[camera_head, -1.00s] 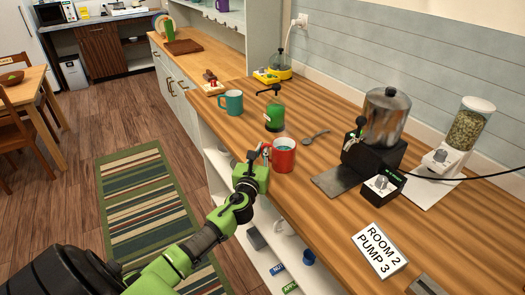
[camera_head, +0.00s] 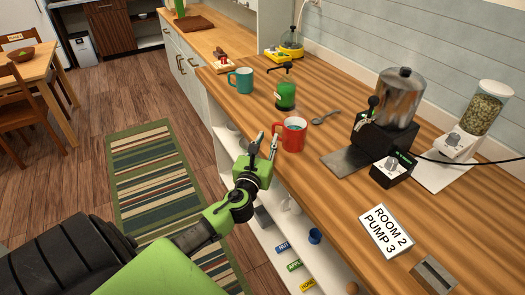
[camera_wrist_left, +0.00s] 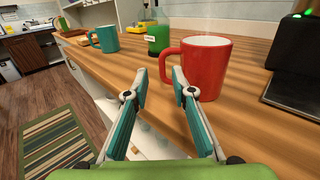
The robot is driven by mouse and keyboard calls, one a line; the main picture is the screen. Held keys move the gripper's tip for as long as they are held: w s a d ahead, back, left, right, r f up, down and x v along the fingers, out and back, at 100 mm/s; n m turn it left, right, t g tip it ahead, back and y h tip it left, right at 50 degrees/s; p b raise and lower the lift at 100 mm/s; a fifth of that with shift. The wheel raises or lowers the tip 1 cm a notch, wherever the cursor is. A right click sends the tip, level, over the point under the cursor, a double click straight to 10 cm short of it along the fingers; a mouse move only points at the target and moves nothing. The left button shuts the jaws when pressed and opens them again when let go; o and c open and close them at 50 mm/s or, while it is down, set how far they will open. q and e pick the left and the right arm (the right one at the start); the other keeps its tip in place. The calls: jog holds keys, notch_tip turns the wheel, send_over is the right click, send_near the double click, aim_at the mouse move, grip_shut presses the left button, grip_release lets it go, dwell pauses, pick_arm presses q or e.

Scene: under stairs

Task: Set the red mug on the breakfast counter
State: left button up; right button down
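The red mug (camera_head: 293,136) stands upright on the wooden counter (camera_head: 334,189), near its front edge, with its handle toward the left. In the left wrist view the red mug (camera_wrist_left: 204,68) is just ahead and to the right, with its handle near the fingertips. My left gripper (camera_head: 266,146) is open beside the mug's handle, above the counter's front edge. Its two fingers (camera_wrist_left: 159,88) are apart in the left wrist view, with nothing between them; whether one touches the handle, I cannot tell. My right gripper is not in view.
A teal mug (camera_head: 241,80), a green pump bottle (camera_head: 285,93) and a spoon (camera_head: 325,117) are behind the red mug. A coffee machine (camera_head: 390,105), a dispenser (camera_head: 477,118) and a sign (camera_head: 386,231) are to the right. Open shelves lie below.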

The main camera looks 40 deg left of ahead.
pick_arm(q)
jog(key=shift+v, duration=2.6)
